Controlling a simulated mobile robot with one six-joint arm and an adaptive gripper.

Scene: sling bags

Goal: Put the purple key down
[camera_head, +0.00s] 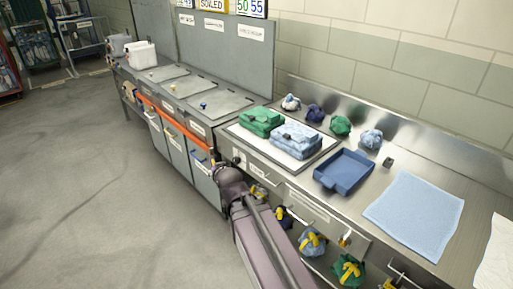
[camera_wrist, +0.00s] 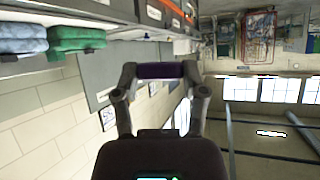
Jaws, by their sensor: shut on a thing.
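My gripper (camera_wrist: 158,72) is shut on the purple key (camera_wrist: 160,70), which lies as a short dark purple bar between the two fingertips in the wrist view. In the head view my arm reaches up from the bottom along the front of the counter, and my gripper is around its far end, beside the drawer fronts. The key cannot be made out there. A green folded bag (camera_head: 261,121) and a light blue folded bag (camera_head: 296,138) sit on a white-topped tray on the counter.
An open dark blue tray (camera_head: 345,171) and a light blue cloth (camera_head: 413,212) lie on the steel counter (camera_head: 385,178). Several small bundled bags stand along the back. Lidded bins (camera_head: 205,101) continue the counter to the left. The grey floor (camera_head: 100,190) is open.

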